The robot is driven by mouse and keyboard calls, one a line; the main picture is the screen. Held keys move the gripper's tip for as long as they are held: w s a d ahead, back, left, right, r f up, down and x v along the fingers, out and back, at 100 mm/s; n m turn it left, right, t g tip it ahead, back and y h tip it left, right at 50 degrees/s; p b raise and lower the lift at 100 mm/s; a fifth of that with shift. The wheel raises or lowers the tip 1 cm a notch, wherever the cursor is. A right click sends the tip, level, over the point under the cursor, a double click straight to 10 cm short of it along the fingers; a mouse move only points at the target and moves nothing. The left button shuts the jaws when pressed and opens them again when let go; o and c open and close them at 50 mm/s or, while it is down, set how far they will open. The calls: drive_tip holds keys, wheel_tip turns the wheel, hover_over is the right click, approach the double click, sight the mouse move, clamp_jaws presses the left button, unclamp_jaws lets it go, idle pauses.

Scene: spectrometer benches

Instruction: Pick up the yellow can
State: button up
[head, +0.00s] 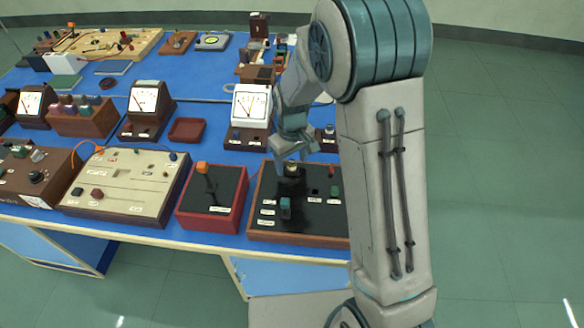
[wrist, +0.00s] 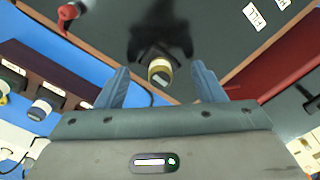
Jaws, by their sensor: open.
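The yellow can (wrist: 160,72) is a small cylinder with a yellowish rim and a dark grey top, seen from above in the wrist view. It stands on the dark panel of a wood-framed box (head: 257,232), near its far edge; the can also shows small in the head view (head: 291,170). My gripper (wrist: 160,80) is open, with one finger on each side of the can and a clear gap to both. In the head view my gripper (head: 293,157) is just above the can. Whether the fingertips reach down beside it I cannot tell.
A red box with an orange-knobbed lever (head: 203,168) stands left of the dark panel. A white-faced meter (head: 251,103) stands behind it. Free blue table top is narrow here.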

drive_tip(key=shift+f, duration=0.9)
drive_tip(key=shift+c, duration=0.2)
drive_tip(key=c, duration=1)
drive_tip(key=shift+r, duration=0.15)
